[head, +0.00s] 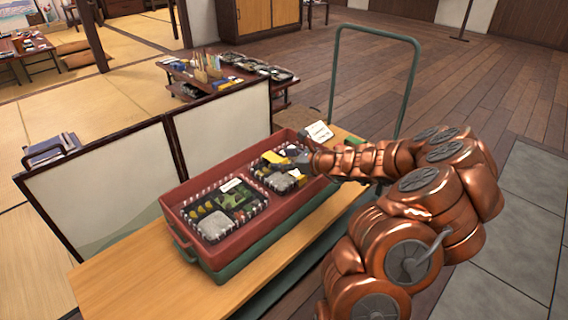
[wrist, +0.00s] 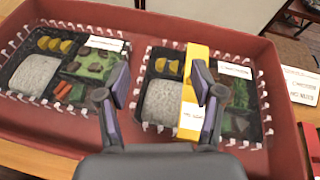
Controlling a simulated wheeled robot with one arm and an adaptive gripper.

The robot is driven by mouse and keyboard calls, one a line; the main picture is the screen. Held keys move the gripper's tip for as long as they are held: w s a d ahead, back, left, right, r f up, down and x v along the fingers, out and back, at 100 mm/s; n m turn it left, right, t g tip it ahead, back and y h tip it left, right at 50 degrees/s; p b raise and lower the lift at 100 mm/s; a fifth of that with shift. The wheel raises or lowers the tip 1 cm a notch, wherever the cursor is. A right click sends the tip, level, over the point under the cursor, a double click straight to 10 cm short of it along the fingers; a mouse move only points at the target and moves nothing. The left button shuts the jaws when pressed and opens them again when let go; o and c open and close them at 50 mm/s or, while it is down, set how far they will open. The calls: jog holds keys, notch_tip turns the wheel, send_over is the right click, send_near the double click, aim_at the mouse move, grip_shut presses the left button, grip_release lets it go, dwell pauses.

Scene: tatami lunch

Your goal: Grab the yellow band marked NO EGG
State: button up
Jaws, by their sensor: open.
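The yellow band (wrist: 189,92) runs across the right bento box (wrist: 162,102) in the wrist view, with a white marking near its lower end. Its words are too small to read. In the head view the band (head: 272,157) shows as a yellow patch on the far box. My gripper (wrist: 160,80) is open, its two dark fingers spread above the right box. The right finger overlaps the band in the picture; the left finger is over the gap between the boxes. I cannot tell the height or any contact. In the head view my gripper (head: 297,162) is over the far box.
Another bento box (wrist: 62,68) sits left in the same red crate (head: 180,212), stacked on a green crate (head: 205,267). A white card (head: 319,131) stands behind the crate. A wooden bench (head: 122,290) bears the crates, with a folding screen (head: 105,185) alongside.

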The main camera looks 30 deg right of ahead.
aim_at(285, 160)
jog(key=d+f+m, duration=0.1)
jog(key=d, duration=0.1)
jog(key=d+f+m+h, duration=0.1)
jog(key=d, duration=0.1)
jog(key=s+d+f+m+h, duration=0.1)
jog(key=d, duration=0.1)
jog(key=shift+d+f, duration=0.1)
jog(key=shift+f, duration=0.1)
jog(key=shift+w+f, duration=0.15)
jog(key=shift+b+x, duration=0.4)
jog(key=shift+x, duration=0.55)
jog(key=b+x, duration=0.2)
jog(key=x, duration=0.2)
jog(key=shift+w+f, duration=0.2)
jog(key=shift+w, duration=0.45)
jog(key=c, duration=1.1)
jog(key=shift+c, duration=0.2)
